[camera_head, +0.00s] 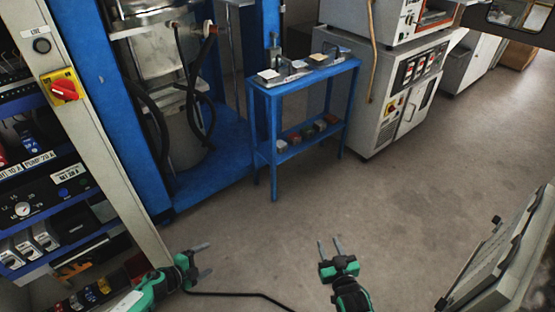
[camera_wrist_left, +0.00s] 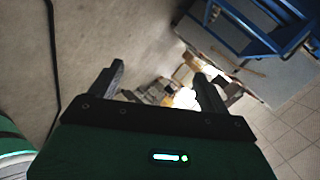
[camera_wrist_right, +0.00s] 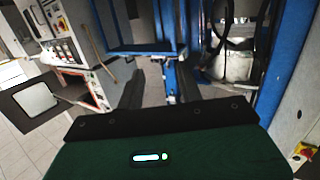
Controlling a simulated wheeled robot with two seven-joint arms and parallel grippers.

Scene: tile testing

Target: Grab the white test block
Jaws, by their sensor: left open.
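A small white block (camera_head: 268,74) sits on a grey piece on top of the blue table (camera_head: 305,76); I take it for the white test block. A second pale, slightly yellowish block (camera_head: 318,57) lies further right on the same table top. My left gripper (camera_head: 204,260) is open and empty, low in front of the table and well apart from it. My right gripper (camera_head: 331,244) is open and empty, also low and short of the table. Neither wrist view clearly shows the white block.
Several small coloured blocks (camera_head: 307,130) lie on the table's lower shelf. A blue-framed machine (camera_head: 215,140) stands left of the table, and a grey cabinet (camera_head: 400,95) stands right. A control rack (camera_head: 60,165) is at far left. The floor (camera_head: 275,220) before the table is clear.

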